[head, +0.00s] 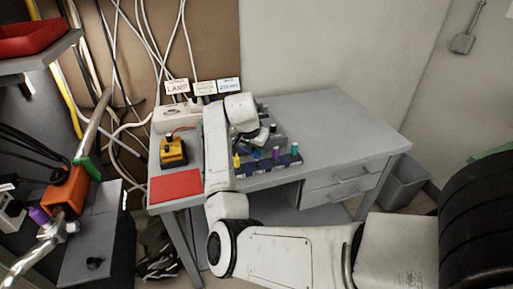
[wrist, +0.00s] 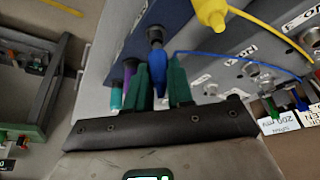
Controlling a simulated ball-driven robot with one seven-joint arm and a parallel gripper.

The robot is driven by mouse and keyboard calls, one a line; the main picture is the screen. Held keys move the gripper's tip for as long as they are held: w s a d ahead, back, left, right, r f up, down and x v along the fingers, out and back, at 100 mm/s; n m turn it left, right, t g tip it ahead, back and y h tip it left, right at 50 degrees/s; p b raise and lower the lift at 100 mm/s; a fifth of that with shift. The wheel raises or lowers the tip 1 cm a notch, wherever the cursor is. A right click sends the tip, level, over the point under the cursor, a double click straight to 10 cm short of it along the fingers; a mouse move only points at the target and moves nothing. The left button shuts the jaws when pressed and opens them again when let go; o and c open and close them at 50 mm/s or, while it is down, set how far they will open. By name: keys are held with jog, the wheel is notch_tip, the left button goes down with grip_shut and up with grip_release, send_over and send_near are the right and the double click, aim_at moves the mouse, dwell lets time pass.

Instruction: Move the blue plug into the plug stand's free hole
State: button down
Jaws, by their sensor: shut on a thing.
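My gripper (wrist: 158,78) has green fingers on either side of the blue plug (wrist: 157,75) and is shut on it. The plug's dark grey end (wrist: 155,36) lies over the dark blue plug stand (wrist: 185,12) in the wrist view; whether it is in a hole, I cannot tell. A blue cable runs right from beside it. A yellow plug (wrist: 210,12), purple plug (wrist: 130,68) and teal plug (wrist: 116,95) are near the stand. In the head view the stand (head: 268,165) is at the bench's front edge. No free hole shows clearly.
The grey bench (head: 335,120) is clear to the right. A red mat (head: 176,186) and a yellow-black device (head: 173,150) lie left of my arm. A grey panel (wrist: 245,55) with labelled sockets and a yellow cable are close right of the gripper.

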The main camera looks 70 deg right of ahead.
jog(key=shift+f+b, duration=0.35)
jog(key=shift+f, duration=0.7)
jog(key=c, duration=0.9)
grip_release()
jog(key=shift+r, duration=0.1)
jog(key=v, duration=1)
jog(key=shift+a+r, duration=0.1)
jog(key=shift+r, duration=0.2)
jog(key=s+a+f+n+t, duration=0.1)
jog(key=s+a+f+n, duration=0.2)
jog(key=a+f+n, duration=0.35)
jog(key=s+a+f+n+t, duration=0.1)
jog(key=s+a+f+n, duration=0.2)
jog(key=a+f+n, duration=0.3)
jog(key=s+a+f+n+y, duration=0.1)
jog(key=s+a+f+n, duration=0.1)
jog(key=s+a, duration=0.2)
jog(key=s+a+f+n+y, duration=0.2)
jog(key=s+a+f, duration=0.1)
jog(key=a, duration=0.5)
jog(key=s+a+f+n+y+p, duration=0.1)
jog(key=s+a+f+n, duration=0.1)
jog(key=a, duration=0.4)
jog(key=shift+s+a+f+g, duration=0.15)
jog(key=shift+s+f, duration=0.15)
jog(key=shift+s, duration=0.4)
jog(key=shift+s+a+f+g, duration=0.2)
jog(key=shift+s+f, duration=0.1)
jog(key=shift+s, duration=0.4)
